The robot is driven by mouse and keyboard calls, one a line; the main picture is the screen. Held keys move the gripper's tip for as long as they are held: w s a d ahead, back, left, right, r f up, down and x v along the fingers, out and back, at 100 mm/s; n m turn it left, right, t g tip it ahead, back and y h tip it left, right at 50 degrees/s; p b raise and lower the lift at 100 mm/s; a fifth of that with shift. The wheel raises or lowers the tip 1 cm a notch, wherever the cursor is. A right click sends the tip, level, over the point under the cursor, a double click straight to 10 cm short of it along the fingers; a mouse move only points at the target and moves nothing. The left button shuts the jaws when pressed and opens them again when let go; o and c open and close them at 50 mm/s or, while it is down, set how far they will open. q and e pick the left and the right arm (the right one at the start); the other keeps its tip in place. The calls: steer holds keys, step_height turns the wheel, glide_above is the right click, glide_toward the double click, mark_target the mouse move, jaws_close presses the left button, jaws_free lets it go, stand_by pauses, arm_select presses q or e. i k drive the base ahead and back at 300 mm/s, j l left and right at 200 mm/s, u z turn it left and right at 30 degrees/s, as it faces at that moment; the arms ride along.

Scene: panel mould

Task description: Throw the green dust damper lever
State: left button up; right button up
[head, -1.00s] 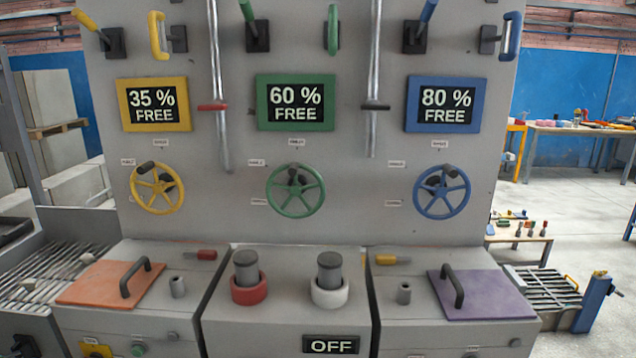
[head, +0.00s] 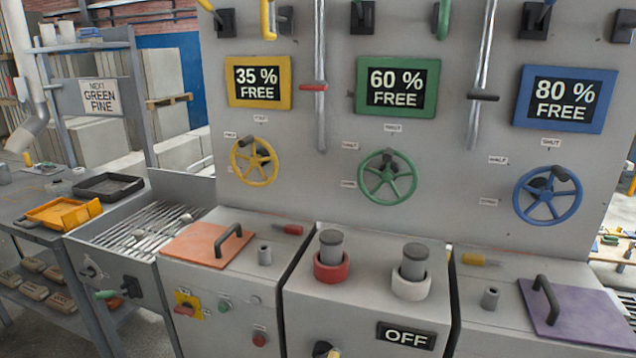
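A green-handled lever on a black base (head: 362,17) is at the top of the grey panel, above the green-framed "60 % FREE" display (head: 396,87). Its handle is mostly cut off by the top edge. A green loop handle (head: 443,18) is to its right, also cut off. A green handwheel (head: 387,178) is below the display. Another short green handle (head: 106,295) points left from a black mount on the side unit at lower left. I cannot tell which lever is the dust damper's. Neither of my grippers is in view.
Yellow (head: 254,161) and blue (head: 548,195) handwheels flank the green one. Boxes with an orange lid (head: 192,249), red and white cups, a purple lid (head: 580,322) and an "OFF" display (head: 406,336) jut out below. A "NEXT GREEN FINE" sign (head: 101,96) hangs at left.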

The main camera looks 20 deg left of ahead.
mark_target(102, 295)
steer(key=u, duration=1.75)
